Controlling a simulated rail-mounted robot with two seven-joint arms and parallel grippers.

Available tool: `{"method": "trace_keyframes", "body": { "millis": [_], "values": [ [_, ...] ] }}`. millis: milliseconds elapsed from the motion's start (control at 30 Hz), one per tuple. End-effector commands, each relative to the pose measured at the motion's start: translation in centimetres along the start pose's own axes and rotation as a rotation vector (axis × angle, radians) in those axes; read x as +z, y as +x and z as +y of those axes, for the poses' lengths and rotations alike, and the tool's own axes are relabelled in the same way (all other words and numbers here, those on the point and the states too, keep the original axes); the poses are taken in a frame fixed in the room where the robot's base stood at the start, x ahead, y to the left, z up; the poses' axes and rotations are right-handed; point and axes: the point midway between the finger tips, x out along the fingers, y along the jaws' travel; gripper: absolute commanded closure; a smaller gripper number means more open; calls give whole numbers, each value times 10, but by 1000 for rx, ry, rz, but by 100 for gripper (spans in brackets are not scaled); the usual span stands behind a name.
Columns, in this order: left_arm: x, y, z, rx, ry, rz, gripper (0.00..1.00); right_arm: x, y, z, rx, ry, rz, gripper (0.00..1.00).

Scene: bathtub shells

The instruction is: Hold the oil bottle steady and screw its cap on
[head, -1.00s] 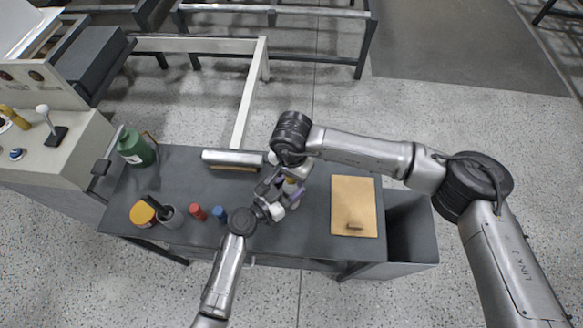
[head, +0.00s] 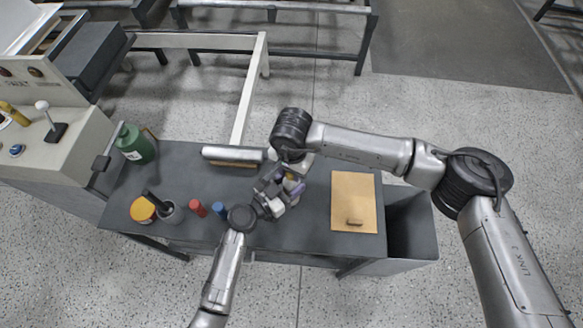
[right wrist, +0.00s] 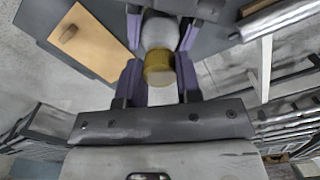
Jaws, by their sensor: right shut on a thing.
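The oil bottle is a pale body (right wrist: 160,32) in the right wrist view, with a yellow-gold cap (right wrist: 160,68) at its near end. My right gripper (right wrist: 158,82) has its purple-padded fingers on either side of the cap and is shut on it. My left gripper (right wrist: 162,22) reaches in from the opposite side, with its pads against both sides of the bottle body. In the head view both grippers meet over the middle of the dark table. They hide most of the bottle there, and only a bit of yellow cap (head: 291,177) shows. Whether the thread has caught cannot be seen.
A tan board (head: 354,195) lies right of the grippers, and a silver roller-like bar (head: 233,155) lies behind them. A green canister (head: 135,143), a yellow-lidded jar (head: 143,211), a grey cup (head: 170,212), and red (head: 198,208) and blue (head: 220,210) cylinders stand at the left.

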Motion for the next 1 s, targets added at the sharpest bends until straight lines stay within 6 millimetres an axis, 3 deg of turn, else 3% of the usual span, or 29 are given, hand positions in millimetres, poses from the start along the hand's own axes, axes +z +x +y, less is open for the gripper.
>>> {"method": "trace_keyframes", "body": {
  "millis": [333, 667, 1000],
  "values": [
    [0, 0, 0, 0, 0, 0, 100, 0, 0, 0, 0, 0, 0, 38],
    [0, 0, 0, 0, 0, 0, 100, 0, -6, 0, -1, 0, 1, 38],
    [0, 0, 0, 0, 0, 0, 100, 0, -64, 0, -2, -1, 2, 38]
  ]
}}
